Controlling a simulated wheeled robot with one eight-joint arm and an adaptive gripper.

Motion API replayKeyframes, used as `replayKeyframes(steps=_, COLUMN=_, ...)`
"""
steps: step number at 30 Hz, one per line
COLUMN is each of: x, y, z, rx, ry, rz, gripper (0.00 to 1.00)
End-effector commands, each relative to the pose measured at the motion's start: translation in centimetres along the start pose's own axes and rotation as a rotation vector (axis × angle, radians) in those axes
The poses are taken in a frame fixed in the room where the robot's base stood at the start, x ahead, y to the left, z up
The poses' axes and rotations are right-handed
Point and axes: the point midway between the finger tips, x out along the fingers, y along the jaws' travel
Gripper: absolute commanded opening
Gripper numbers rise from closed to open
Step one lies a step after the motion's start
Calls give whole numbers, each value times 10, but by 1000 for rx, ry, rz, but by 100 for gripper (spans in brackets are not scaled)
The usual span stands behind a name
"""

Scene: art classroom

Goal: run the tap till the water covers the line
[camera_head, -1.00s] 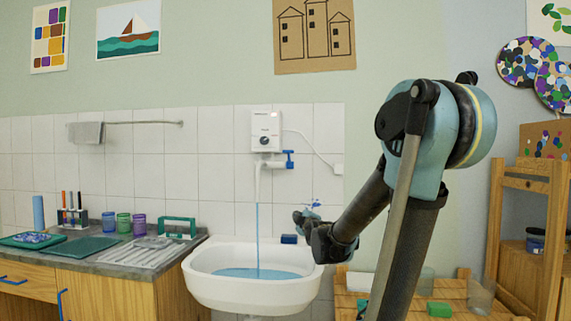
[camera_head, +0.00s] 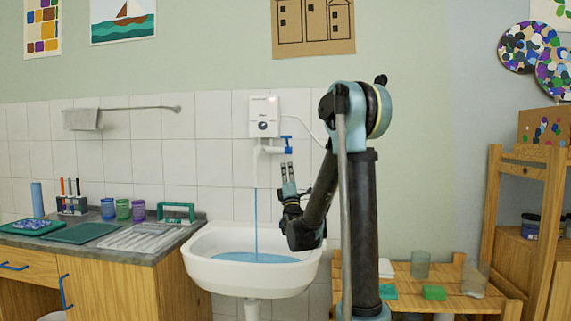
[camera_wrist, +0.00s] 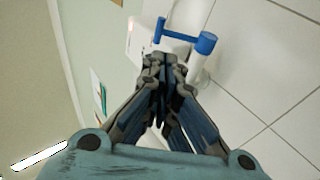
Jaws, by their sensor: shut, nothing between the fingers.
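The white wall tap (camera_head: 266,150) has a blue lever handle (camera_head: 287,144) on its right side. A thin blue stream of water (camera_head: 256,220) falls from it into the white basin (camera_head: 205,275), where blue water (camera_head: 256,257) lies in the bowl. I cannot make out a line in the basin. My gripper (camera_head: 288,170) points up just below the handle, with its fingers shut and empty. In the wrist view the shut fingertips (camera_wrist: 165,62) are close to the blue handle (camera_wrist: 205,43); I cannot tell whether they touch.
A white heater box (camera_head: 264,116) hangs above the tap. A counter with cups and a drying tray (camera_head: 148,236) stands left of the basin. A slatted wooden bench (camera_head: 455,300) with jars and a green sponge (camera_head: 434,292) is at the right.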

Motion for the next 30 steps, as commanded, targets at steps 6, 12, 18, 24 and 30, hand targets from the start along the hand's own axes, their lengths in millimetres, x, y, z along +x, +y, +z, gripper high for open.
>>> replayKeyframes(steps=6, x=33, y=0, z=1, rx=0, ry=-1, rz=-1, gripper=0)
replayKeyframes(steps=12, x=68, y=0, z=1, rx=1, ry=0, rz=-2, gripper=0)
replayKeyframes(steps=18, x=101, y=0, z=0, rx=2, ry=0, rz=-2, gripper=0)
replayKeyframes(steps=24, x=122, y=0, z=0, rx=1, ry=1, rz=-2, gripper=0)
replayKeyframes(steps=30, x=130, y=0, z=1, rx=1, ry=1, rz=-2, gripper=0)
